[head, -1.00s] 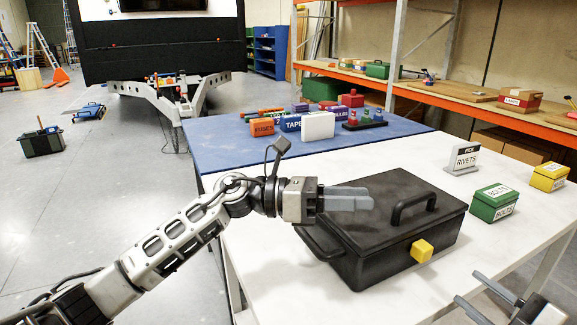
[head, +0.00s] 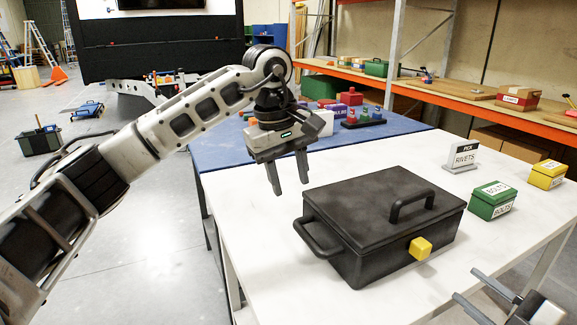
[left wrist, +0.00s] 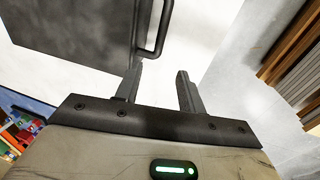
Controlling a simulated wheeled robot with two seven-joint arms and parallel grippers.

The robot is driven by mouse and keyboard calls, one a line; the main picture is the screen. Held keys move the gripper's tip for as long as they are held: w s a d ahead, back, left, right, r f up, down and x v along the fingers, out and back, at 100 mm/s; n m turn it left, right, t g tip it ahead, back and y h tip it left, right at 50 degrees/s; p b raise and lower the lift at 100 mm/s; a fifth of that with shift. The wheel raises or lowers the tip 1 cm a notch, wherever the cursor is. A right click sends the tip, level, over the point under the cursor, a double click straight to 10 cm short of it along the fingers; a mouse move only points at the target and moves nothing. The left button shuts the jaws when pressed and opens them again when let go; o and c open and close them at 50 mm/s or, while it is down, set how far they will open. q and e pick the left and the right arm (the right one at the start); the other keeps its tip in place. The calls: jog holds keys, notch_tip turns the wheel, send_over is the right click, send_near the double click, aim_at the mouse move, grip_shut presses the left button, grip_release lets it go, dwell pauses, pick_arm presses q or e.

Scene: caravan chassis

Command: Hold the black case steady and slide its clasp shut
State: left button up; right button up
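The black case (head: 350,215) sits lidded on the white table, with a handle on its lid and another handle on its left side. The yellow clasp (head: 420,248) is on its front face; I cannot tell its exact position along its travel. My left gripper (head: 289,192) is open and empty, pointing down, above and just behind the case's left end, apart from it. In the left wrist view the case (left wrist: 70,35) and its side handle (left wrist: 160,30) lie beyond the open fingers (left wrist: 160,92). My right gripper (head: 476,290) is open at the lower right, in front of the case.
A green bolts box (head: 492,201), a yellow box (head: 547,175) and a rivets sign (head: 462,158) stand to the right of the case. A blue mat (head: 220,150) with several items lies behind. White table space is clear around the case.

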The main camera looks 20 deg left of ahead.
aim_at(300, 227)
pick_arm(q)
jog(key=f, duration=0.4)
jog(key=w+d+f, duration=0.1)
jog(key=f, duration=0.4)
jog(key=w+f, duration=0.1)
jog(key=f, duration=0.3)
jog(key=shift+d+f, duration=0.2)
jog(key=shift+d, duration=0.2)
grip_shut()
